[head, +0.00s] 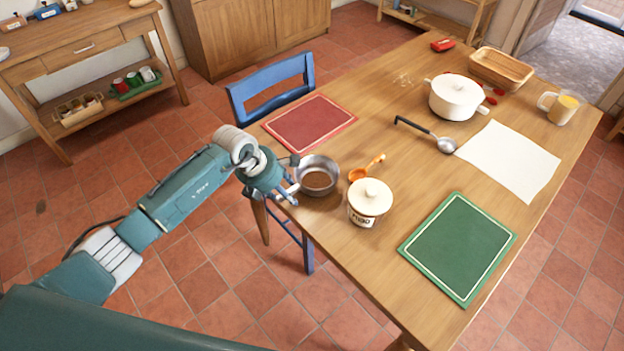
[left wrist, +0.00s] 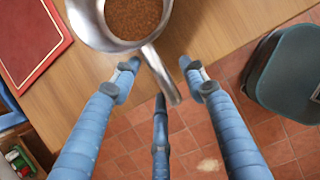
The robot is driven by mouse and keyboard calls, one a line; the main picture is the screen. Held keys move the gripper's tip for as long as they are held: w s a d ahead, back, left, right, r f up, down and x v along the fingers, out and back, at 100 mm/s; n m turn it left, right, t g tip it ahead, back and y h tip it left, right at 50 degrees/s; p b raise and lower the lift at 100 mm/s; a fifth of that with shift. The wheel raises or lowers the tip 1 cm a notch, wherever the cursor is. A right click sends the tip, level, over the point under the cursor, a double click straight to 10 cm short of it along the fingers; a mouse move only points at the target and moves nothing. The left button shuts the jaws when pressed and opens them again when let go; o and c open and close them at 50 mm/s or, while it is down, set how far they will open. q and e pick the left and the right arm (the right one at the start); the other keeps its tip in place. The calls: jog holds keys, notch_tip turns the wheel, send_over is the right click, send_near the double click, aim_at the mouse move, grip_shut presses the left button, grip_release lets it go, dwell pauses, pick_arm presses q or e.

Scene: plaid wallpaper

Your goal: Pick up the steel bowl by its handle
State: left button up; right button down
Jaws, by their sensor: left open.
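The steel bowl (head: 318,174) stands upright near the table's left edge, with brown contents inside. In the left wrist view the bowl (left wrist: 90,28) is at the top, and its handle (left wrist: 160,74) points down between my fingers. My left gripper (head: 290,193) is at the bowl's near left side. In the left wrist view the left gripper (left wrist: 160,85) is open, with a finger on either side of the handle and gaps between. In the head view the handle is mostly hidden by the gripper. My right gripper is not in view.
Beside the bowl are an orange scoop (head: 366,168) and a lidded white jar (head: 369,203). A red mat (head: 309,125) lies behind the bowl, and a green mat (head: 458,248) lies to the right. A blue chair (head: 270,88) stands at the table's left side. A ladle (head: 445,145) lies mid-table.

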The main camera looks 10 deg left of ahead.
pick_arm(q)
jog(key=shift+w+d+f, duration=0.1)
jog(key=shift+f, duration=0.25)
grip_shut()
jog(key=shift+r, duration=0.1)
